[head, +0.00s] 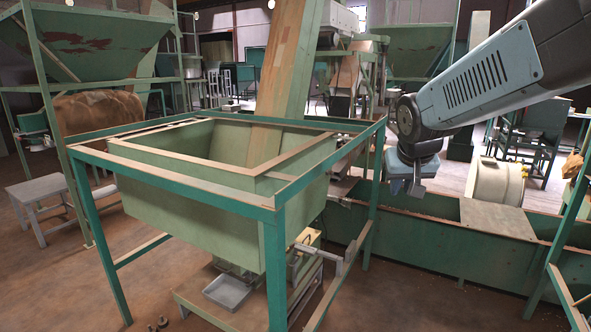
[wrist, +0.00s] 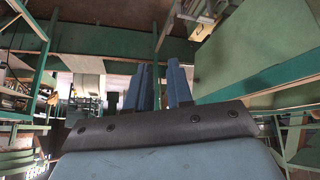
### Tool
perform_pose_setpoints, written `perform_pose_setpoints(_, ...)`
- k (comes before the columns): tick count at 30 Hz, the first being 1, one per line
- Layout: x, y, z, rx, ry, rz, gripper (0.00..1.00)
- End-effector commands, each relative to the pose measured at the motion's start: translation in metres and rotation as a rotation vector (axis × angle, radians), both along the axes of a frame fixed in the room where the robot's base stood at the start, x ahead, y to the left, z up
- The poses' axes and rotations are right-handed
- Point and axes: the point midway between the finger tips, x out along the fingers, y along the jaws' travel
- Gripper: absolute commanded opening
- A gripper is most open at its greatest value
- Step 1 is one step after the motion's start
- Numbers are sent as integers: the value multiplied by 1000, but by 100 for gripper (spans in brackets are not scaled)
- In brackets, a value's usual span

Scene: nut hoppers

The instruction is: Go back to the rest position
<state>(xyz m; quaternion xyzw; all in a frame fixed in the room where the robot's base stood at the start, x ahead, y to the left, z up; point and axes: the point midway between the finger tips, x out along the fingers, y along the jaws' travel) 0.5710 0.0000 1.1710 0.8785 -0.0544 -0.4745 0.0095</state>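My gripper (head: 404,188) hangs at the end of my grey-blue arm in the head view, to the right of the green hopper (head: 190,215). It appears above the long green trough (head: 420,238) and looks clear of both. In the wrist view, the two blue fingers of my gripper (wrist: 161,80) stand apart with a gap between them. Nothing shows between them.
A green frame (head: 250,207) surrounds the hopper, and a wooden chute (head: 290,70) leans into it. A small grey tray (head: 227,291) sits below. A pale drum (head: 494,182) stands behind the trough.

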Motion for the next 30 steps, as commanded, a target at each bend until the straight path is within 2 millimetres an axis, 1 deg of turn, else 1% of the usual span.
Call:
perform_pose_setpoints(1, -17, -1, 5, 0, 1, 2, 21)
perform_pose_setpoints(4, -49, -2, 10, 5, 17, 10, 21)
perform_pose_setpoints(9, -103, -3, 12, 25, 45, 29, 21)
perform_pose_setpoints(12, -132, -2, 11, 40, 61, 45, 21)
perform_pose_setpoints(15, -155, -1, 8, 53, 72, 60, 21)
perform_pose_setpoints(18, -170, -1, 6, 65, 81, 74, 21)
perform_pose_setpoints(21, -178, 0, 4, 70, 87, 81, 21)
perform_pose_setpoints(30, -180, 0, 4, 72, 90, 84, 21)
